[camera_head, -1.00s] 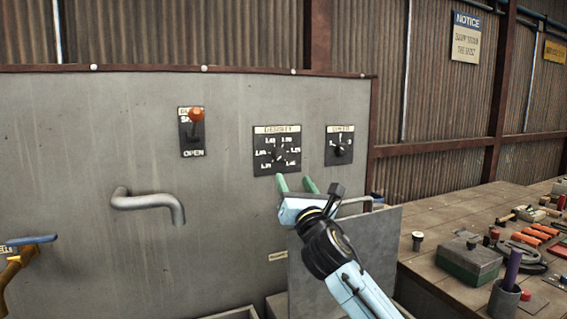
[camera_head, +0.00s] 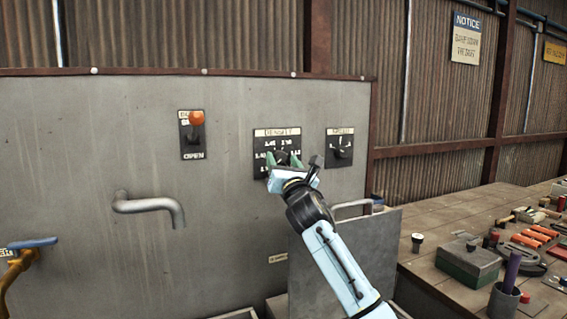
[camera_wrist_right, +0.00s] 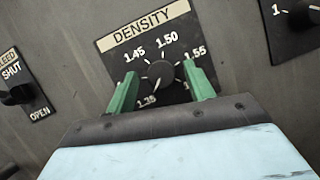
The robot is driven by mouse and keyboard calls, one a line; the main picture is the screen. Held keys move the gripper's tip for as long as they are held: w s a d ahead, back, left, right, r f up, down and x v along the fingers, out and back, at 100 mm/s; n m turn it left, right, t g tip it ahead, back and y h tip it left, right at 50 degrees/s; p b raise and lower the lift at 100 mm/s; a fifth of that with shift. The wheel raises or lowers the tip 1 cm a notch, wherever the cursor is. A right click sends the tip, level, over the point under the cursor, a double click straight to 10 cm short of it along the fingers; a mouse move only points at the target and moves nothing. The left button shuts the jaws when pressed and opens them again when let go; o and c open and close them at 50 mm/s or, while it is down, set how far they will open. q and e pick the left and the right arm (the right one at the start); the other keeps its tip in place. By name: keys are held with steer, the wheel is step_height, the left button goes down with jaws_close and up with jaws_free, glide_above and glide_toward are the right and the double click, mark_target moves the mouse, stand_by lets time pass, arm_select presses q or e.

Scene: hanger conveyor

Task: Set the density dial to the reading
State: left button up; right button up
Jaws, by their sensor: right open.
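The density dial (camera_wrist_right: 160,73) is a dark round knob on a black plate headed DENSITY (camera_head: 277,133). The marks 1.45, 1.50, 1.55 and what looks like 1.35 show around it in the right wrist view; others are hidden by my fingers. I cannot tell surely where its pointer stands. My right gripper (camera_head: 282,159) is open, with its green fingers at the plate, one on each side of the knob. In the right wrist view, gaps show between the knob and both fingers (camera_wrist_right: 159,68). My left gripper is not in view.
A second dial (camera_head: 340,148) is close on the right. A bent pipe spout (camera_head: 150,205) sticks out below. A grey upright panel (camera_head: 360,255) stands under my right arm. The bench (camera_head: 425,262) at right holds tools.

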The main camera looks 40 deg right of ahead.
steer(key=c, duration=1)
steer(key=shift+o, duration=0.2)
steer(key=shift+m, duration=0.4)
